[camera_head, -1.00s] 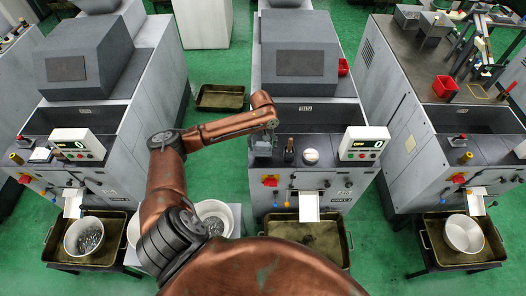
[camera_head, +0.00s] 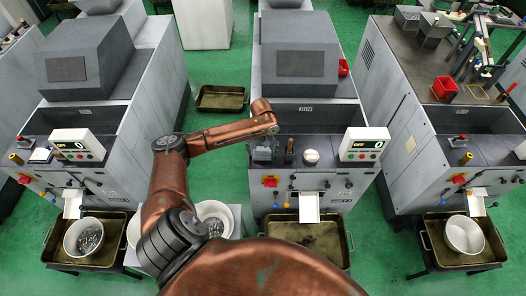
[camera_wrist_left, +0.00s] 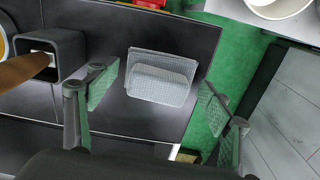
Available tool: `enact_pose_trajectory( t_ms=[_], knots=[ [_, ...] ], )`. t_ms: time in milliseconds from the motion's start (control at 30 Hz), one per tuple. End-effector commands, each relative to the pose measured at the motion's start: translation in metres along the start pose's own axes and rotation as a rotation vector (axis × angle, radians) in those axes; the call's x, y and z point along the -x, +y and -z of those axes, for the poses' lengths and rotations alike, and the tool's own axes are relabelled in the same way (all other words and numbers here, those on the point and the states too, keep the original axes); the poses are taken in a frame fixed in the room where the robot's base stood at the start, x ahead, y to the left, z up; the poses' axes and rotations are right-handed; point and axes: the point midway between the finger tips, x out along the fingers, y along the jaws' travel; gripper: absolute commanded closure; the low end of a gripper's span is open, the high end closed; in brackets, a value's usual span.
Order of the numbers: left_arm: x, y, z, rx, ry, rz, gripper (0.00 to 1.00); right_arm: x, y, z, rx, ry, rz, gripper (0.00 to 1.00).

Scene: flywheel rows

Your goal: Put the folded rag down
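The folded rag (camera_wrist_left: 162,78), pale grey and finely textured, lies on the dark top of the middle machine, near its edge, in the left wrist view. My left gripper (camera_wrist_left: 156,92) is open, with one green-padded finger on each side of the rag and a visible gap to it on both sides. In the head view, the left gripper (camera_head: 262,149) points down over the left end of the middle machine's front ledge, small and hard to make out. The rag cannot be told apart from it there. My right gripper is not in view.
Close to the left gripper stand a dark square holder with a brown handle (camera_wrist_left: 25,70), a white round item (camera_head: 311,156) and a display box (camera_head: 364,144). A tray (camera_head: 345,245) sits below the machine. White bowls (camera_head: 214,212) stand at its left.

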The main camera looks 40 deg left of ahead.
Motion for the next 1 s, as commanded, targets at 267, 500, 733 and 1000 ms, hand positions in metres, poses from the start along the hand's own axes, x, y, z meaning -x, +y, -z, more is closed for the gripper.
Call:
enact_pose_trajectory(
  t_ms=[267, 500, 733, 1000],
  knots=[
    [0.0, 0.0, 0.0, 0.0, 0.0, 0.0, 0.23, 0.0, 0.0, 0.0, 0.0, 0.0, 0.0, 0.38],
    [0.023, 0.0, 0.001, 0.0, 0.004, -0.001, 0.23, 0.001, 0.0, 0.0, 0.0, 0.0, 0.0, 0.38],
    [0.073, 0.0, 0.001, -0.001, 0.003, -0.001, 0.23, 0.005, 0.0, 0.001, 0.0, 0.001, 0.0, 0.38],
    [0.114, 0.0, 0.001, 0.0, 0.001, -0.001, 0.23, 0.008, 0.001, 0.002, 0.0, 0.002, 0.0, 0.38]
  ],
)
